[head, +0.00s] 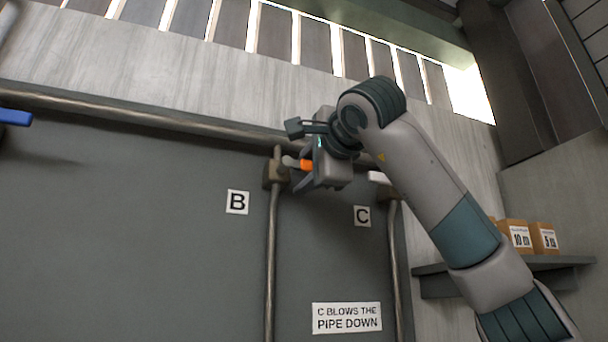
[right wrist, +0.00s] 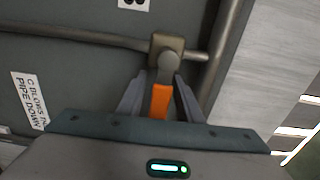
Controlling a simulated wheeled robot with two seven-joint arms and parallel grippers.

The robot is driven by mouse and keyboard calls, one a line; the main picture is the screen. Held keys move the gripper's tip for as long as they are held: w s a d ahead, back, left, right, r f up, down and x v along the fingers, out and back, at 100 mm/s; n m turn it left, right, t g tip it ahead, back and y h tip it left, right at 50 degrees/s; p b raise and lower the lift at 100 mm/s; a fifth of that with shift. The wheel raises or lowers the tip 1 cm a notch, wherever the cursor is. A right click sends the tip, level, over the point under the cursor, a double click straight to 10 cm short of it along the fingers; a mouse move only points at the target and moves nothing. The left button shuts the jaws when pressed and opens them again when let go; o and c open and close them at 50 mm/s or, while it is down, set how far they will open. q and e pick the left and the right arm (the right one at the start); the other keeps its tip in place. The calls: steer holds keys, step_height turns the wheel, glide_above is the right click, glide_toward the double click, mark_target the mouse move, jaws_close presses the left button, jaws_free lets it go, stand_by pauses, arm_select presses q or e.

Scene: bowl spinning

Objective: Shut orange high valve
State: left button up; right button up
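The orange valve handle (head: 306,165) sticks out from a brass valve body (head: 276,172) on the vertical pipe above label B. My right gripper (head: 300,157) is at this handle, with its fingers apart, one above and one below it. In the right wrist view the orange handle (right wrist: 160,100) lies between the two fingers (right wrist: 159,98), and the valve body (right wrist: 167,45) is just beyond the fingertips. The gripper hides part of the handle in the head view. Whether a finger touches the handle, I cannot tell. My left gripper is not in view.
A white handle (head: 379,178) on the valve above label C (head: 362,216) is close behind my right gripper. A horizontal pipe (head: 130,112) runs along the wall above. A blue handle (head: 15,117) is at far left. Boxes (head: 528,237) stand on a shelf at right.

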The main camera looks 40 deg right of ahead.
steer(key=shift+s, duration=0.1)
stand_by(0.3)
steer(key=shift+s+a+f+b, duration=0.1)
steer(key=shift+s+a+b, duration=0.05)
steer(key=shift+s+b, duration=0.4)
steer(key=b+v, duration=0.6)
steer(key=v, duration=1)
steer(key=shift+a, duration=0.15)
